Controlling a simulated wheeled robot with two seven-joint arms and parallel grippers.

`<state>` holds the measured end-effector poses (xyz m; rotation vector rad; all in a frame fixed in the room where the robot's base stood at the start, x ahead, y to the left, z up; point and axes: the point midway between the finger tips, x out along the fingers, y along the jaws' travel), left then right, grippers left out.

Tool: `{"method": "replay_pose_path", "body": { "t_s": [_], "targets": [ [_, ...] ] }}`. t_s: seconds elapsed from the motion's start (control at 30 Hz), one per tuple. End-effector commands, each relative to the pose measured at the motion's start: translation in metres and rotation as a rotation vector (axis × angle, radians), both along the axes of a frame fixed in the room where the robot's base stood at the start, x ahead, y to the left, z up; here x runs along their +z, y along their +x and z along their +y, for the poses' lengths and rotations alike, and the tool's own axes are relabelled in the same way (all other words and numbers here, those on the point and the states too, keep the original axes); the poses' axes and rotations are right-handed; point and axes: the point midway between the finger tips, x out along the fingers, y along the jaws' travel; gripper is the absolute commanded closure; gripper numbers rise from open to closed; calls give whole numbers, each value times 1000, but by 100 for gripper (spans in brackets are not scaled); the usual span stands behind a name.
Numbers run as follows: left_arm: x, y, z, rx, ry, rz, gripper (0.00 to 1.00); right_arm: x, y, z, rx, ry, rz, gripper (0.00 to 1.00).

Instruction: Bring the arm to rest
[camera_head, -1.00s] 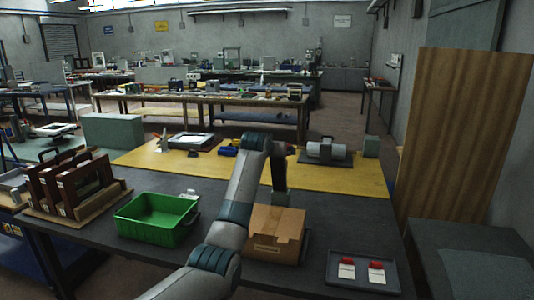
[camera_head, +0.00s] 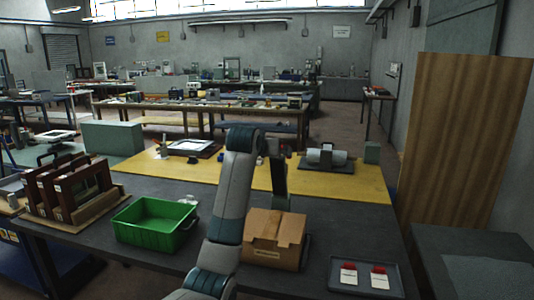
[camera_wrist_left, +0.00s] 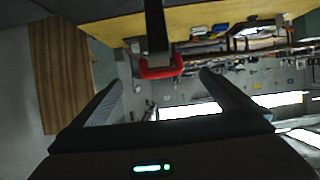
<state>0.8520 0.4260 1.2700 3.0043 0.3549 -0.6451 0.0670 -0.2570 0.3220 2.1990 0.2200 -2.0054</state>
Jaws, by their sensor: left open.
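My left arm rises from the bottom of the head view, beside the cardboard box, and bends at a raised joint near the middle. A red piece (camera_wrist_left: 160,70) on a dark stalk shows beyond the fingertips; I cannot tell the distance. The wrist view is upside down, with the yellow surface at the top. My right gripper is in neither view.
The dark table also bears a green bin (camera_head: 150,238), a rack of brown frames (camera_head: 72,190) and a grey tray (camera_head: 366,290) with red-and-white items. A wooden panel (camera_head: 468,145) stands at right.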

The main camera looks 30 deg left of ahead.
Motion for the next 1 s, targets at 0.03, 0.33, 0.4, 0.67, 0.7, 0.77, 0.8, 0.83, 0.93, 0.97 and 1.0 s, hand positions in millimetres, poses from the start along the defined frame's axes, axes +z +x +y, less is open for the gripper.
{"method": "replay_pose_path", "body": {
  "t_s": [0.03, 0.33, 0.4, 0.67, 0.7, 0.77, 0.8, 0.83, 0.93, 0.97, 1.0],
  "targets": [
    [0, 0, 0, 0, 0, 0, 0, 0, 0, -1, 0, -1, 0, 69],
    [0, 0, 0, 0, 0, 0, 0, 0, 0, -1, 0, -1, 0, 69],
    [0, 0, 0, 0, 0, 0, 0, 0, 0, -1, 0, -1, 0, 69],
    [-34, -7, -8, -9, 12, 35, 0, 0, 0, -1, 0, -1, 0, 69],
    [-46, -10, -11, -13, 16, 47, 0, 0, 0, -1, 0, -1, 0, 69],
    [-68, -16, -16, -20, 24, 68, 0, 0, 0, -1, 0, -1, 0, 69],
    [-84, -22, -20, -25, 30, 86, 0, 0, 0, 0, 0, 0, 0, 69],
    [-98, -27, -23, -30, 34, 101, 0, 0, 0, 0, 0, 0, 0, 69],
    [-146, -46, -36, -48, 48, 153, 0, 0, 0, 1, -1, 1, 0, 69],
    [-161, -54, -40, -54, 53, 169, 0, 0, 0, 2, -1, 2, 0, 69],
    [-180, -63, -45, -63, 58, 191, 0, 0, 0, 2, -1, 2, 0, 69]
  ]
}}
